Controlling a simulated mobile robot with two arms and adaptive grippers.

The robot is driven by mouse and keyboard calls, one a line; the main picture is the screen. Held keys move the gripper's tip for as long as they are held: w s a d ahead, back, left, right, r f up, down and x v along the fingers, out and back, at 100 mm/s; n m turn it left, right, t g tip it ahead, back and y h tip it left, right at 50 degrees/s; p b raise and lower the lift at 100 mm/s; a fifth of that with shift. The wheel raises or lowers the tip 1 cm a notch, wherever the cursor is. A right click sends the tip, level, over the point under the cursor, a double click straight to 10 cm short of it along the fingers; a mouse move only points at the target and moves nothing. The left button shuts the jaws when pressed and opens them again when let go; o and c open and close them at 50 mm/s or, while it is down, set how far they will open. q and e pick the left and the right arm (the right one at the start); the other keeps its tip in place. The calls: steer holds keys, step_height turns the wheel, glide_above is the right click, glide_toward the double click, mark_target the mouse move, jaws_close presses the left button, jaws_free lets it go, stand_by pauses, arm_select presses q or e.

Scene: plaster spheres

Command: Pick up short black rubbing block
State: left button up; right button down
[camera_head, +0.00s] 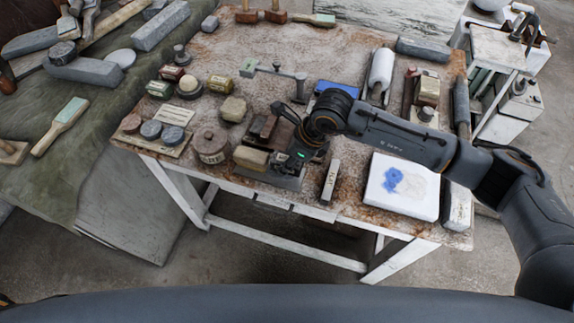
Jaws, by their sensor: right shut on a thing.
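My right gripper (290,158) reaches in from the right and points down over a small grey tray (285,182) at the table's front edge. It is shut on a small dark block, which I take for the short black rubbing block; the gripper hides most of it. I cannot tell whether the block still touches the tray. Brown blocks (266,127) and a tan block (251,158) sit just left of the gripper. My left gripper is not in view.
A lidded round pot (210,146) stands left of the tray. Small tins and stones crowd the table's left; the rusty table top (330,48) has bare room toward the back.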

steer(key=s+d+r+b, duration=0.3)
steer(key=s+r, duration=0.6)
steer(key=s, duration=0.4)
steer(key=shift+s+r+b, duration=0.3)
steer(key=shift+b, duration=0.55)
steer(key=c, duration=1.5)
jaws_free()
steer(key=shift+c, duration=0.2)
steer(key=c, duration=0.5)
steer(key=shift+c, duration=0.2)
